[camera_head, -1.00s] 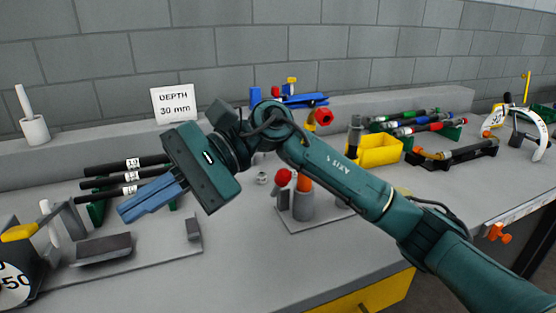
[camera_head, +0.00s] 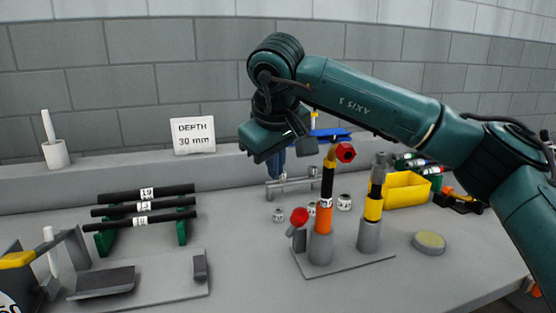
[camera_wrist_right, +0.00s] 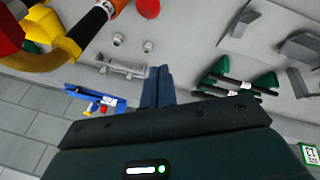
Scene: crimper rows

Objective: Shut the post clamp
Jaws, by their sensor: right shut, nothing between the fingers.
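The post clamp stands on a grey base plate (camera_head: 345,258): a grey post (camera_head: 320,247) with a small lever beside it that ends in a red knob (camera_head: 299,216). An orange and black tube (camera_head: 326,190) with a white label stands upright in this post. Its top carries a yellow piece with a red end (camera_head: 346,153). My right gripper (camera_head: 276,165) is shut and empty, pointing down behind and left of the tube's top, apart from the clamp. In the right wrist view its blue fingers (camera_wrist_right: 158,85) are together, with the red knob (camera_wrist_right: 148,8) at the top edge. My left gripper is not in view.
A second post (camera_head: 374,205) with a yellow band stands on the same plate. Several small rings and a grey rail (camera_head: 290,184) lie behind. Black rods (camera_head: 145,205) rest on green stands at left; a yellow bin (camera_head: 407,190) is at right. The front middle is clear.

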